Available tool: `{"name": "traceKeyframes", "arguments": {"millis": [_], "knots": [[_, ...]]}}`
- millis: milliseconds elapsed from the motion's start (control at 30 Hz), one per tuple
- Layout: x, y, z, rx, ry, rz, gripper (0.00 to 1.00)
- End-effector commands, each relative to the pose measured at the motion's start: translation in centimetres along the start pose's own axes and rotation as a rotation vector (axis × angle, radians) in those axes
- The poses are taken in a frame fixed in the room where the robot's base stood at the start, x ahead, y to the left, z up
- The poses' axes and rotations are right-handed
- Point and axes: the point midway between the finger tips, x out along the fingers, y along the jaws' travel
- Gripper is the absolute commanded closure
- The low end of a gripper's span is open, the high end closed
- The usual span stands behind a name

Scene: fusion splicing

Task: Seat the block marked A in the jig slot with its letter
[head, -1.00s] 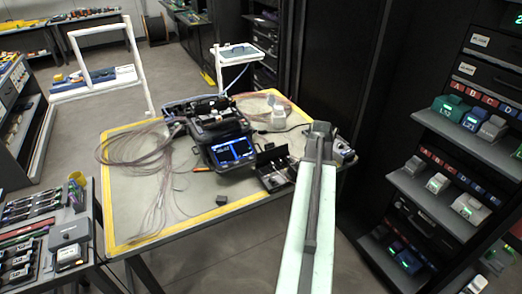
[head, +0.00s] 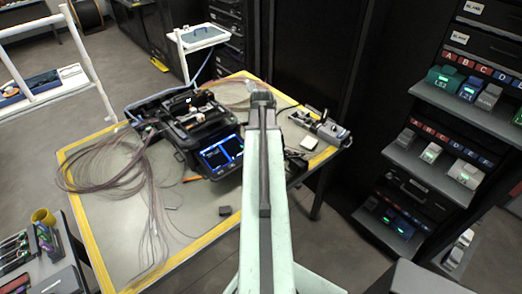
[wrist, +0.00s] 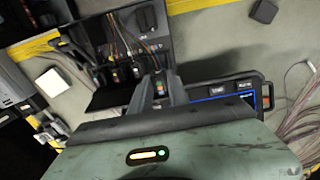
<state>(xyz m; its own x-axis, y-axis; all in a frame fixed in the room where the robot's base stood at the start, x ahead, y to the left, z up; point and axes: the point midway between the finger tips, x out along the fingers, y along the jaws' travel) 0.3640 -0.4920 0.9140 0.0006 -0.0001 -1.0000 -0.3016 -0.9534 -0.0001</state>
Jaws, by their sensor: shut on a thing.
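My gripper (wrist: 160,88) is shut on a small block (wrist: 160,80) with an orange and green patch, held between the fingertips in the wrist view. No letter on it is readable. In the head view my arm covers the fingers and the block. In the wrist view the gripper is above the edge of an open black tray (wrist: 115,50) with coloured fibres and small parts, beside a lit screen (wrist: 235,88). No slot marked A can be made out, so I cannot tell which thing is the jig.
The splicer case with its screen (head: 221,154) stands on the yellow-edged table (head: 75,215), left of my arm. Loose fibre coils (head: 100,165) lie further left. A grey device (head: 320,125) and a white square (head: 309,142) are at right. A shelf rack (head: 455,110) stands beyond the table's right side.

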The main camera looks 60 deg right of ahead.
Motion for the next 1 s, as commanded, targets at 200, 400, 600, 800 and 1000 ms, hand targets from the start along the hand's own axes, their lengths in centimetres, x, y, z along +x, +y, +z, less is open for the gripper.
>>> {"name": "traceKeyframes", "arguments": {"millis": [200,400,600,800,1000], "knots": [[0.5,0.4,0.3,0.008,0.000,0.000,1.00],[1.9,0.5,0.4,0.010,0.000,0.000,1.00],[4.2,0.5,0.4,0.011,0.000,0.000,1.00],[6.3,0.5,0.4,0.011,0.000,0.000,1.00],[6.9,0.5,0.4,0.011,0.000,0.000,1.00]]}}
